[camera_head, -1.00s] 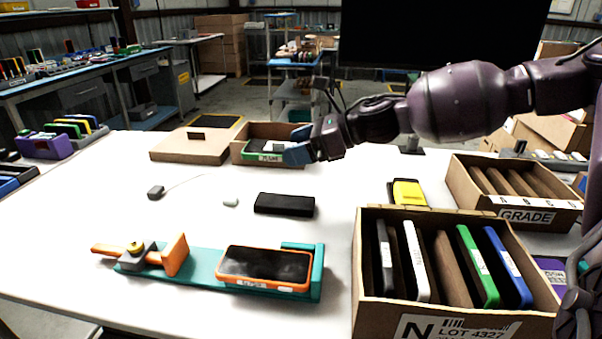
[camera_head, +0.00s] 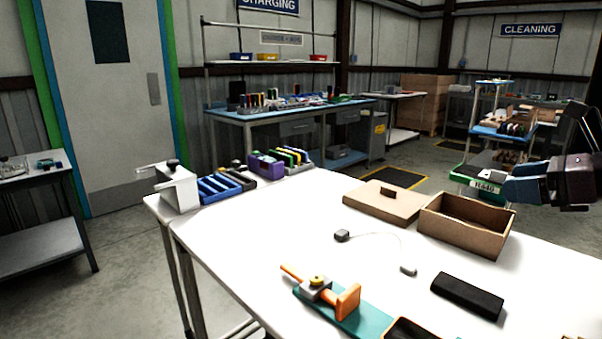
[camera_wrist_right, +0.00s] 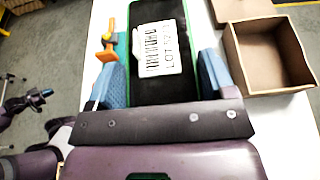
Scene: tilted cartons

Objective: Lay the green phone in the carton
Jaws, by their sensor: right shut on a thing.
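The green phone (camera_head: 480,182), with a white label, is held by my right gripper (camera_head: 508,187) at the right of the head view. It appears above the open brown carton (camera_head: 462,238) and apart from it. In the right wrist view the fingers (camera_wrist_right: 162,80) grip both sides of the phone (camera_wrist_right: 155,88), whose black face and white label show between green edges. The carton (camera_wrist_right: 262,68) lies to the right there, with its visible floor bare.
A brown lid (camera_head: 383,206) lies left of the carton.

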